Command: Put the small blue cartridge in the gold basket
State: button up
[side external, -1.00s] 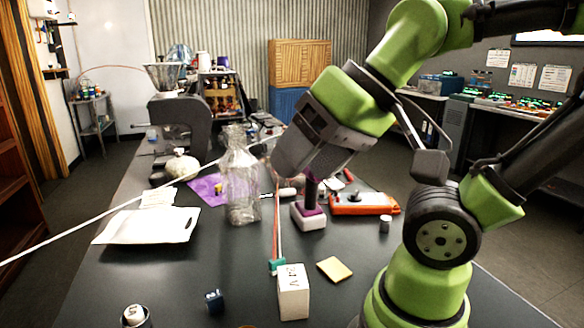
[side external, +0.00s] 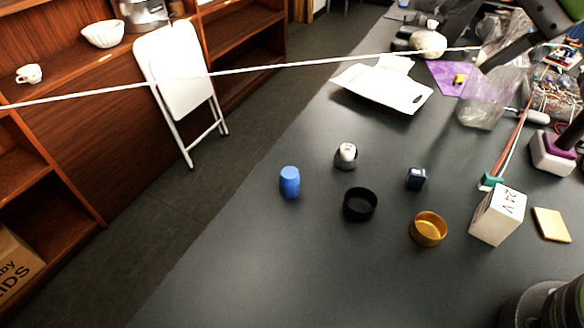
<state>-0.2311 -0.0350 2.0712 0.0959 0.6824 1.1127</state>
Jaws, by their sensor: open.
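The small blue cartridge (side external: 289,183) stands upright on the dark table, left of the cups. The gold basket (side external: 428,230) is a shallow round cup, open at the top, to the right of the cartridge and nearer the camera. I see nothing inside it. The cartridge and the basket are well apart. My gripper is outside this view.
A black cup (side external: 360,205) stands between cartridge and basket. A white-topped piece in a dark cup (side external: 347,156) and a small dark blue block (side external: 416,179) lie behind. A white 24V box (side external: 497,216) stands right of the basket. The table's front left is clear.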

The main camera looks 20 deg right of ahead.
jog(key=w+a+f+m+g, duration=0.1)
jog(key=w+a+f+m, duration=0.6)
jog(key=f, duration=0.1)
jog(key=m+g, duration=0.1)
jog(key=m, duration=0.5)
send_over(291, 173)
jog(key=s+d, duration=0.1)
jog(key=d, duration=0.1)
notch_tip(291, 173, down, 13)
jog(key=shift+s+x, duration=0.15)
jog(key=shift+x, duration=0.9)
jog(key=shift+s+x, duration=0.2)
jog(key=shift+x, duration=0.8)
jog(key=shift+s+x, duration=0.15)
jog(key=shift+x, duration=0.9)
jog(key=shift+a+f, duration=0.1)
jog(key=shift+a, duration=0.05)
jog(key=c, duration=1.1)
jog(key=shift+o, duration=0.2)
